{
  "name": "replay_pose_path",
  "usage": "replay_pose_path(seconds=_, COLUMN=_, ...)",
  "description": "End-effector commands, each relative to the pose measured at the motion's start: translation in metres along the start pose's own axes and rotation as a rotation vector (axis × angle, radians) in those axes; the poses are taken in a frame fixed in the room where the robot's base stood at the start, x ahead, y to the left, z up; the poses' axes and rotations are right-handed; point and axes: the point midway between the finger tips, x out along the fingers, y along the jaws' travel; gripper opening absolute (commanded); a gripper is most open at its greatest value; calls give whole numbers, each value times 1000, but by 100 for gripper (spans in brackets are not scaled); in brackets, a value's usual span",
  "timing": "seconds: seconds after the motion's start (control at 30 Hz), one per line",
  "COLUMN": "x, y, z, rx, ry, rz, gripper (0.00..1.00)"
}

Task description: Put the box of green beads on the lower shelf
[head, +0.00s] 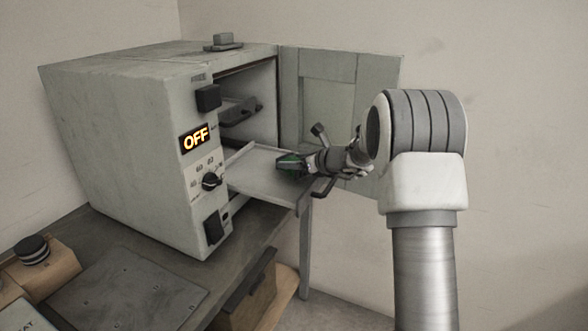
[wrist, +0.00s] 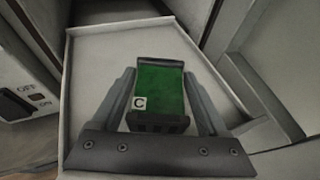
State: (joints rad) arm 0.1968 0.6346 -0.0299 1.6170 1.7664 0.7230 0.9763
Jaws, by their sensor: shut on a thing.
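The box of green beads (wrist: 165,92) is a small dark box with a green top and a white label marked "C". My gripper (wrist: 165,100) is shut on it, one finger on each side, in the wrist view. In the head view the green box (head: 290,163) is at the tip of my gripper (head: 296,166), over the pulled-out lower shelf (head: 258,175). I cannot tell whether the box touches the shelf. The shelf is a pale tray with a raised rim, sticking out of the open grey cabinet (head: 125,140).
The cabinet door (head: 345,105) stands open behind my arm. An upper shelf (head: 240,108) inside holds a dark item. The cabinet front has a lit "OFF" display (head: 195,138) and a dial (head: 211,181). The shelf has bare room left of the box.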

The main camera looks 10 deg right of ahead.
Motion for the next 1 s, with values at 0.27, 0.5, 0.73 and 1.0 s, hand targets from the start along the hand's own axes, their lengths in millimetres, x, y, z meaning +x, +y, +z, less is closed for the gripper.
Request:
replay_pose_path(seconds=0.27, x=6, y=0, z=-15, rx=-1, ry=-2, rz=1, gripper=13)
replay_pose_path(seconds=0.5, x=7, y=0, z=-18, rx=-1, ry=-1, rz=0, gripper=82)
replay_pose_path(seconds=0.73, x=7, y=0, z=-18, rx=-1, ry=0, rz=0, gripper=100)
replay_pose_path(seconds=1.0, x=-3, y=-1, z=-14, rx=-1, ry=-1, rz=-2, gripper=100)
